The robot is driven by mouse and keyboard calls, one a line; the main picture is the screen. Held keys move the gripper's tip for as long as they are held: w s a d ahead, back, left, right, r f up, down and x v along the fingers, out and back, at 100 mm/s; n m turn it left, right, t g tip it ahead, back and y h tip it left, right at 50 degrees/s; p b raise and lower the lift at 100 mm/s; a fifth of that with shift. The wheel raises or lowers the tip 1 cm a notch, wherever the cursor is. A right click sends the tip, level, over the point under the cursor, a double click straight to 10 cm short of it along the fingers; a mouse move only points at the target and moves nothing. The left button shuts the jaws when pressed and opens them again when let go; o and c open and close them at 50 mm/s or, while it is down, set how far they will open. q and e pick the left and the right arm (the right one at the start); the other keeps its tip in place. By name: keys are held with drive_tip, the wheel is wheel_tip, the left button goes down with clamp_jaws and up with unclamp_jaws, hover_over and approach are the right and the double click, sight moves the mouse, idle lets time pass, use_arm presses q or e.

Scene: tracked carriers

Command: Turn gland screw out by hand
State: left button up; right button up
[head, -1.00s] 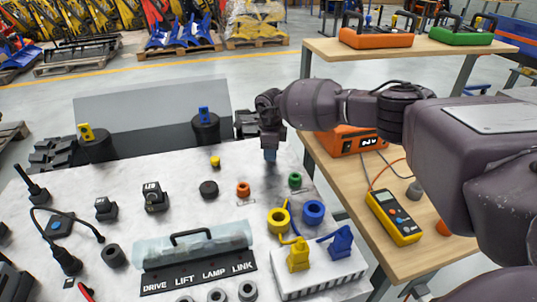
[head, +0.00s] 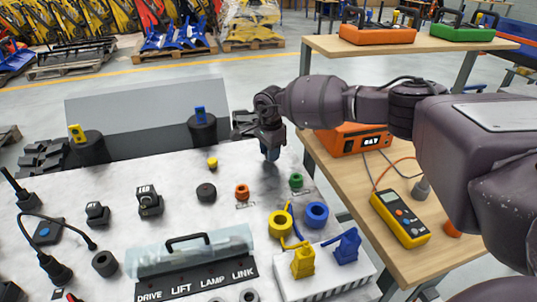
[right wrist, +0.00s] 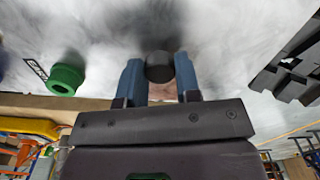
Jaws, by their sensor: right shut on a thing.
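My right gripper (head: 270,154) points down at the back right of the pale panel (head: 130,180). In the right wrist view its two blue fingers (right wrist: 160,82) are shut on a dark round screw head (right wrist: 160,66), one on each side. I take this to be the gland screw; in the head view the gripper hides it. Its lower part and thread are hidden, so I cannot tell how far out it is. My left gripper is in neither view.
A green ring fitting (head: 296,181) stands close to the right gripper, with an orange one (head: 242,192) to its left. Yellow (head: 303,262) and blue (head: 347,246) plugs stand in front. A wooden bench (head: 375,190) with a yellow meter (head: 400,218) is at the right.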

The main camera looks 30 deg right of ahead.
drive_tip(key=n, duration=0.2)
drive_tip(key=n+b, duration=0.1)
drive_tip(key=n, duration=0.1)
drive_tip(key=n+b, duration=0.1)
drive_tip(key=n, duration=0.1)
drive_tip(key=shift+f+n, duration=0.25)
drive_tip(key=shift+n, duration=0.05)
drive_tip(key=shift+r+n, duration=0.2)
drive_tip(key=shift+n, duration=0.6)
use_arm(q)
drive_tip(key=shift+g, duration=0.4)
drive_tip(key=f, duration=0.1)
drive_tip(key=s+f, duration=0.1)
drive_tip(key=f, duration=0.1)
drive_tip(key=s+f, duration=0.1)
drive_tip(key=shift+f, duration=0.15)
use_arm(e)
drive_tip(key=o, duration=0.8)
